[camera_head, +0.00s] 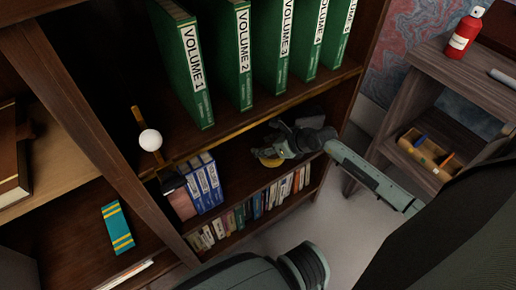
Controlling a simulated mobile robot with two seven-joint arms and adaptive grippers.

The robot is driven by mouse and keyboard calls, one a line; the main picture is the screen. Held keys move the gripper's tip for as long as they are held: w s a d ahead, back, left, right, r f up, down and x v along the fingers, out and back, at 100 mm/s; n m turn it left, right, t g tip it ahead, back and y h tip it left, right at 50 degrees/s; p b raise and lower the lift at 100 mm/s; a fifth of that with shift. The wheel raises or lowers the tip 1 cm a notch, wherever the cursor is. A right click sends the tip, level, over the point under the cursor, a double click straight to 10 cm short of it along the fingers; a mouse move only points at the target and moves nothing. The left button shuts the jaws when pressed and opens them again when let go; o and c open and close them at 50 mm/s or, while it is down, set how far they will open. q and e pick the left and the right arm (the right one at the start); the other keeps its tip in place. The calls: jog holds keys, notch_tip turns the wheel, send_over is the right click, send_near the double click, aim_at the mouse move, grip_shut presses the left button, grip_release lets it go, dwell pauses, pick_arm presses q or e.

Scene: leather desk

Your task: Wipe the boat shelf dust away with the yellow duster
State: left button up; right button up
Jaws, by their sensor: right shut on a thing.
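My right gripper (272,148) reaches in from the right, into the middle shelf (232,158) of the dark wooden bookcase. It is shut on the yellow duster (271,162), which shows only as a small yellow patch under the fingers, close to the shelf surface. Whether the duster touches the shelf I cannot tell. A dark shape (311,117) lies behind the gripper; it is too dim to tell whether it is the boat. No dust can be made out. My left gripper is not in view.
Green volumes (243,55) stand on the shelf above. Blue-and-white books (204,183) stand left of the gripper, and a row of small books (256,205) lies below. A white ball (150,140) is at the left.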

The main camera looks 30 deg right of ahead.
jog(key=shift+w+d+r, duration=0.1)
jog(key=shift+d, duration=0.3)
jog(key=shift+r, duration=0.1)
notch_tip(320, 180, up, 4)
jog(key=p, duration=0.3)
jog(key=shift+p, duration=0.35)
jog(key=shift+r, duration=0.9)
